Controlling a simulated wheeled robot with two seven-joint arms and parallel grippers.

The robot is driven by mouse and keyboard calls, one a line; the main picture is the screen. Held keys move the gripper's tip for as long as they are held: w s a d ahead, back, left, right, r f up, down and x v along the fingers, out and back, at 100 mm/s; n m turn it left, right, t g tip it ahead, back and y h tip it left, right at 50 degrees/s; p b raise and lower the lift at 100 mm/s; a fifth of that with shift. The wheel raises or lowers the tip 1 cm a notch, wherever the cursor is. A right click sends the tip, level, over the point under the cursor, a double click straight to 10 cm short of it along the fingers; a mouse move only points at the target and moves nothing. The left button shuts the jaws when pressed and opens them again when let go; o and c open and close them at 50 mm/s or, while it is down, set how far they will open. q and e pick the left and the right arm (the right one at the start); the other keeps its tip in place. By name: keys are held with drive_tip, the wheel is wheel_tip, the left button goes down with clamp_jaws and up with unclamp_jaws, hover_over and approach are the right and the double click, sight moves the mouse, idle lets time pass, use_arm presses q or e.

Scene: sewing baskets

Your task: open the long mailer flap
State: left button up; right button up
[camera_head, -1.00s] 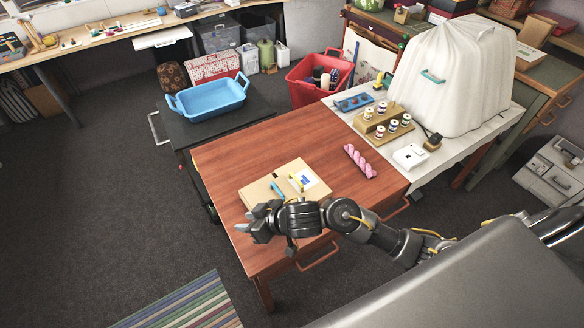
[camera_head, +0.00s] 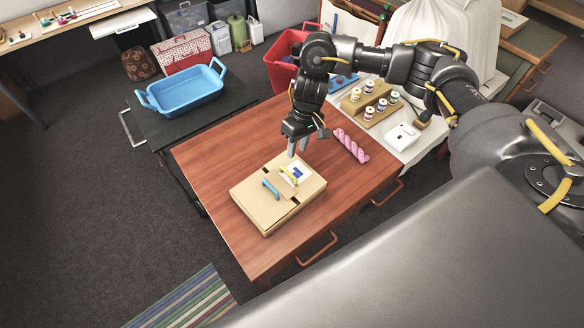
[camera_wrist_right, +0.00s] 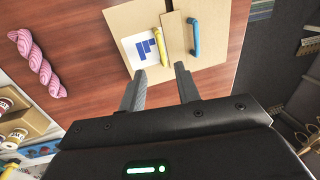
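A flat tan cardboard mailer (camera_head: 258,211) lies on the red-brown table, and its top panels look closed. One top panel carries a blue handle (camera_head: 270,188). The other carries a yellow handle (camera_head: 289,177) beside a white label with blue marks (camera_head: 299,171). I cannot tell which panel is the long flap. My right gripper (camera_head: 298,152) is above the mailer's far edge, pointing down, open and empty. In the right wrist view its fingers (camera_wrist_right: 160,69) are spread just short of the yellow handle (camera_wrist_right: 160,46), with the blue handle (camera_wrist_right: 194,38) to the right. My left gripper is not in view.
A pink yarn skein (camera_head: 351,146) lies on the table (camera_head: 225,157) right of the mailer. Spools in a tan stand (camera_head: 365,108) and a white box (camera_head: 402,136) are farther right. A blue tray (camera_head: 187,92) sits on the dark cart at left. The table left of the mailer is clear.

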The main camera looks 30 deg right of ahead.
sight(291, 175)
drive_tip(key=f, duration=0.3)
drive_tip(key=a+f, duration=0.1)
drive_tip(key=f, duration=0.2)
drive_tip(key=a+f, duration=0.1)
drive_tip(key=f, duration=0.3)
drive_tip(key=shift+s+b, duration=0.2)
drive_tip(key=shift+b, duration=0.2)
clamp_jaws()
